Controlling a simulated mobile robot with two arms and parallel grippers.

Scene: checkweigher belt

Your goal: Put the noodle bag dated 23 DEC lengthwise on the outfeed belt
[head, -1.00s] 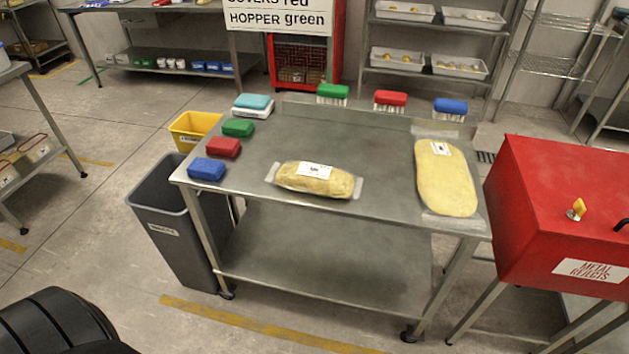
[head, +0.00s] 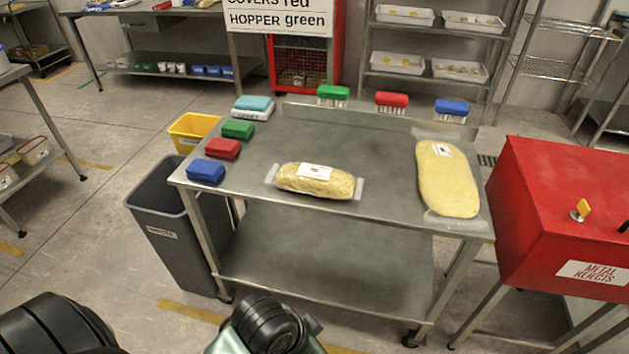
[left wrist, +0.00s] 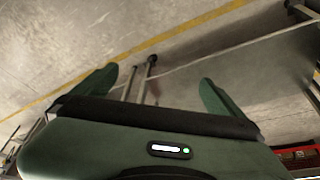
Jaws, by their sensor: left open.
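Two noodle bags lie on the steel table (head: 385,190). One noodle bag (head: 300,182) lies crosswise near the front middle, with a white label on top. A larger noodle bag (head: 446,185) lies at the right end, pointing away from me, also labelled. The dates are too small to read. No outfeed belt can be made out. My left gripper (left wrist: 155,85) shows in the left wrist view, open and empty, with floor and table legs beyond it. In the head view, parts of my arms show at the bottom edge, apart from the bags. My right gripper is not seen.
Blue, red and green blocks (head: 222,149) line the table's left edge; several brushes (head: 391,101) stand at the back. A grey bin (head: 175,225) and yellow bin (head: 193,127) stand left. A red metal rejects box (head: 560,215) stands right.

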